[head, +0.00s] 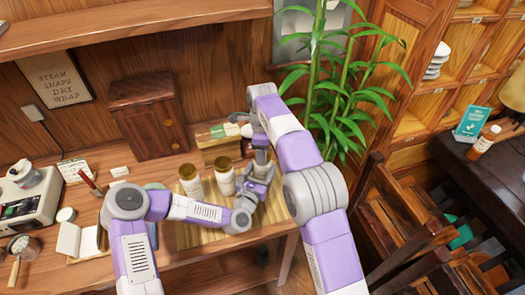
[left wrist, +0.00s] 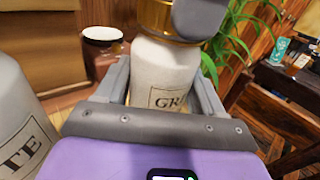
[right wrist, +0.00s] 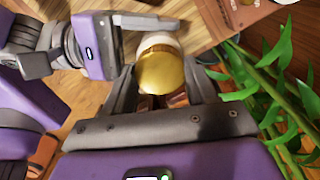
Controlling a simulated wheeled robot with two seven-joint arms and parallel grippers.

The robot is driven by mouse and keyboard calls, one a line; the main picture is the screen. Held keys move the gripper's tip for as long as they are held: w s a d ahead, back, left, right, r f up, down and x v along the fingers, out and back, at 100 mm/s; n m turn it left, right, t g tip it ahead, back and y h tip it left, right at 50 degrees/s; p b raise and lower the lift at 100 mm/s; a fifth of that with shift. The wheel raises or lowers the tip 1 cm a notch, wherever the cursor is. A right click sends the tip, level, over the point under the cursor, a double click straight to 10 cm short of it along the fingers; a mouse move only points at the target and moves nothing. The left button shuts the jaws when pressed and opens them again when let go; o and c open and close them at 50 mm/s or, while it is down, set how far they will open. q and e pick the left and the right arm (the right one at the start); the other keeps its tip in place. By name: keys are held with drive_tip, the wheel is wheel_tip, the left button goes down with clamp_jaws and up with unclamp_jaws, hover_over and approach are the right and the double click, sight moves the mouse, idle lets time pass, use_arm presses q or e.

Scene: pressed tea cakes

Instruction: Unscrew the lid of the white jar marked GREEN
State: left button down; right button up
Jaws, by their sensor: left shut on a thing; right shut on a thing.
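The white jar marked GREEN (left wrist: 165,75) stands between my left gripper's fingers (left wrist: 165,90) in the left wrist view; only "GR" of its label shows. My left gripper is shut on the jar's body. The gold lid (left wrist: 165,18) sits on the jar's top, with a grey finger of my right gripper across it. In the right wrist view the lid (right wrist: 160,70) lies between the fingers of my right gripper (right wrist: 162,85), which is shut on it. In the head view my grippers hide most of this jar. I cannot tell whether the lid is loose.
Two other white jars with gold lids (head: 189,180) (head: 225,177) stand left of my grippers on a slatted mat (head: 190,238). One shows "TE" in the left wrist view (left wrist: 20,125). A leafy plant (head: 335,85) is close to my right arm.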

drive_tip(key=n, duration=1.3)
drive_tip(key=shift+n, duration=0.4)
drive_tip(key=n, duration=0.5)
drive_tip(key=shift+n, duration=0.4)
drive_tip(key=n, duration=0.3)
drive_tip(key=shift+n, duration=0.4)
drive_tip(key=n, duration=0.3)
drive_tip(key=shift+n, duration=0.3)
drive_tip(key=n, duration=0.9)
drive_tip(key=shift+r+n, duration=0.1)
drive_tip(key=shift+n, duration=0.2)
drive_tip(key=n, duration=0.3)
drive_tip(key=shift+n, duration=0.4)
drive_tip(key=n, duration=0.5)
drive_tip(key=shift+r, duration=0.15)
